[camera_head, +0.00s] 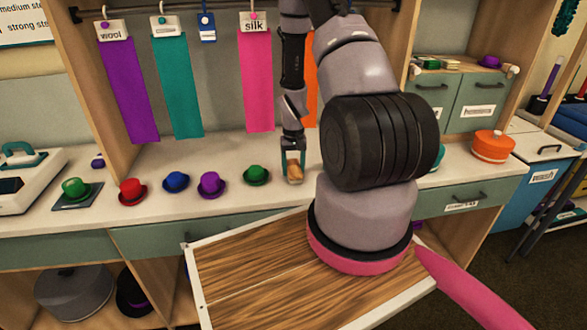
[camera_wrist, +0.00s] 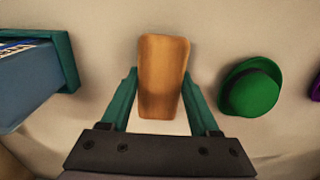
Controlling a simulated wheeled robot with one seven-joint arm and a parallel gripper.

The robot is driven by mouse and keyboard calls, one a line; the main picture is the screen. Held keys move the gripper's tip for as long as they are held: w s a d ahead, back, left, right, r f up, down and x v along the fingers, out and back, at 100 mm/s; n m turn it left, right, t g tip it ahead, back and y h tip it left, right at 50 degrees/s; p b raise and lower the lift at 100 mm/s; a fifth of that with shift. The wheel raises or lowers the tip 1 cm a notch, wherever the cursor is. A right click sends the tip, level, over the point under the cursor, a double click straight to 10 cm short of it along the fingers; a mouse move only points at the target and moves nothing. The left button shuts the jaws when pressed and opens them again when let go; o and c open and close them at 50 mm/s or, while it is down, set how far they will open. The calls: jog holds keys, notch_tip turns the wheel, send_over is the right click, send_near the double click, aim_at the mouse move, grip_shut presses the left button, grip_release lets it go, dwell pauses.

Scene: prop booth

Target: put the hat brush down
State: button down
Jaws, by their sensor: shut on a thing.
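The hat brush (camera_head: 295,174) is a small tan-brown wooden block. My gripper (camera_head: 293,158) has teal fingers and is shut on it, above the pale counter (camera_head: 330,192) and just right of the green hat. The wrist view shows the brush (camera_wrist: 163,75) between the two fingers (camera_wrist: 160,88), with the counter surface behind it. I cannot tell whether the brush touches the counter. Any bristles are hidden.
Green (camera_head: 256,174), purple (camera_head: 211,184), blue (camera_head: 176,181) and red (camera_head: 132,191) hats line the counter to the left. In the wrist view a blue-and-teal object (camera_wrist: 35,80) lies left and the green hat (camera_wrist: 250,88) right. Bare counter shows around the brush.

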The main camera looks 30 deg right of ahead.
jog(key=shift+c, duration=0.6)
grip_release()
jog(key=shift+f, duration=0.1)
notch_tip(320, 180, up, 12)
jog(key=r, duration=0.1)
notch_tip(320, 180, up, 20)
jog(key=t, duration=0.3)
send_over(293, 166)
jog(key=s+a, duration=0.3)
jog(key=a, duration=0.3)
jog(key=s+a+r+t+y, duration=0.1)
jog(key=s+a+r+t, duration=0.1)
jog(key=s+r, duration=0.6)
jog(key=s+a+r+m+t+y, duration=0.1)
jog(key=s+a+r+t, duration=0.1)
jog(key=s+a+r, duration=0.3)
jog(key=s+r, duration=0.3)
jog(key=shift+s+a, duration=0.15)
jog(key=shift+s, duration=0.25)
